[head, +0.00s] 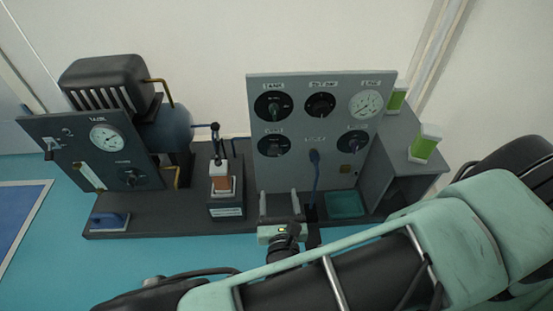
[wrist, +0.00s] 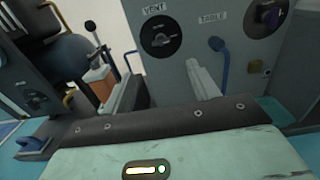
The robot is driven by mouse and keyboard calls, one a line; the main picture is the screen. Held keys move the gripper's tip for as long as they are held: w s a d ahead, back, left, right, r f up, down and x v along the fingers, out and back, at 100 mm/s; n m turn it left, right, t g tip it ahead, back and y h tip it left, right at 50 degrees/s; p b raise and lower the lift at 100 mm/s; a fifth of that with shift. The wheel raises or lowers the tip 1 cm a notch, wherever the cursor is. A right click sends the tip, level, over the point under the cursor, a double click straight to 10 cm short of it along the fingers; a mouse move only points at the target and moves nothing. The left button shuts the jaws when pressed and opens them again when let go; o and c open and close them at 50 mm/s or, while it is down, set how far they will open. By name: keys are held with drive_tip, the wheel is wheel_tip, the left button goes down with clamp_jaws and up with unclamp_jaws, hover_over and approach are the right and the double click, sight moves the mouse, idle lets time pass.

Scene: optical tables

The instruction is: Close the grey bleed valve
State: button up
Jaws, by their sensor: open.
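No control in view carries a label I can read as bleed, so I cannot tell which is the grey bleed valve. The upright grey panel (head: 300,178) bears several round black dials and a gauge. Its VENT dial (wrist: 161,36) is at the lower left of the panel, also in the head view (head: 274,145). A blue lever handle (head: 315,158) hangs down under the TABLE label, and shows in the wrist view (wrist: 218,46). My gripper (head: 280,204) is open and empty, low in front of the panel; its two fingers (wrist: 166,84) point at it, apart from the dials.
At left stands a dark panel (head: 60,130) with a gauge, a black knob (head: 133,177) and a compressor-like tank behind. An orange block with an upright black lever (head: 220,182) is left of my gripper.

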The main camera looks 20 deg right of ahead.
sight(275, 154)
drive_tip(key=b+x, duration=0.2)
drive_tip(key=x, duration=0.5)
drive_tip(key=b+x, duration=0.3)
drive_tip(key=x, duration=0.4)
drive_tip(key=shift+w+d+f+b, duration=0.1)
drive_tip(key=shift+f+b, duration=0.1)
drive_tip(key=shift+b, duration=0.15)
drive_tip(key=shift+w+d+r, duration=0.1)
drive_tip(key=shift+w+d, duration=0.05)
drive_tip(key=shift+w, duration=0.25)
drive_tip(key=c, duration=1)
